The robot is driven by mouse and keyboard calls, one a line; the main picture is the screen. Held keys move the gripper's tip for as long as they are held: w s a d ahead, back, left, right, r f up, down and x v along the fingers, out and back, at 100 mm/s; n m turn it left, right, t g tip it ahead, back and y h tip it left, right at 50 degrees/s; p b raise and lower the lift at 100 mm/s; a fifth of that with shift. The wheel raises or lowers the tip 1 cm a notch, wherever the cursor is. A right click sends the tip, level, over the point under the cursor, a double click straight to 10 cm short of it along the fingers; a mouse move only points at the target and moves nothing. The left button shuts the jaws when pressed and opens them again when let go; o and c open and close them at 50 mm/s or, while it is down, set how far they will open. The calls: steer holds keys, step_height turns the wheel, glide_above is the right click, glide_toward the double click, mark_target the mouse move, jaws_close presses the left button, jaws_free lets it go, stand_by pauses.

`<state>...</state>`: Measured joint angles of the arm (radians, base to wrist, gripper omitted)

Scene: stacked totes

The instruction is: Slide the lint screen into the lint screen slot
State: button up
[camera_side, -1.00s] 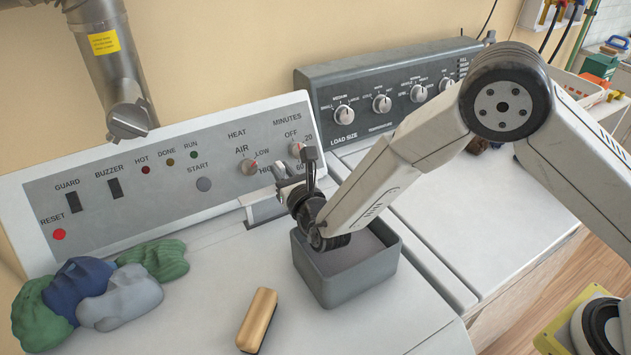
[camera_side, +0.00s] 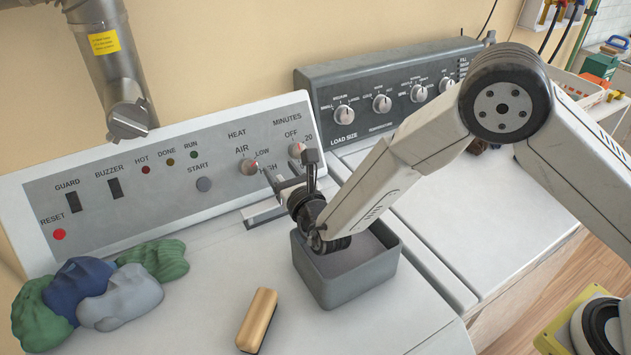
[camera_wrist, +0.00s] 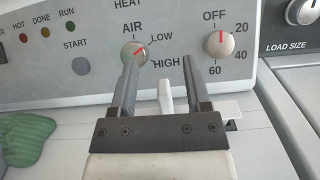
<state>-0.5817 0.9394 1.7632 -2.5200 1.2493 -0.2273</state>
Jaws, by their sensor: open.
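The lint screen (camera_side: 263,212) is at the back of the white dryer top, at the foot of the control panel. Its light top bar sits low, close to the dryer top, and its lower part is hidden. The slot is covered by the screen and cannot be made out clearly. In the wrist view the screen's white handle (camera_wrist: 165,95) stands between my two dark fingers, with clear space on both sides. My gripper (camera_wrist: 158,64) is open, and the side view shows it (camera_side: 276,178) just above and right of the screen.
A grey open bin (camera_side: 345,280) stands below my wrist.

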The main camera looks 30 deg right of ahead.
steer(key=shift+s+f+g, duration=0.3)
steer(key=shift+s+f, duration=0.45)
steer(key=shift+f, duration=0.25)
step_height(320, 180, up, 9)
steer(key=shift+s, duration=0.45)
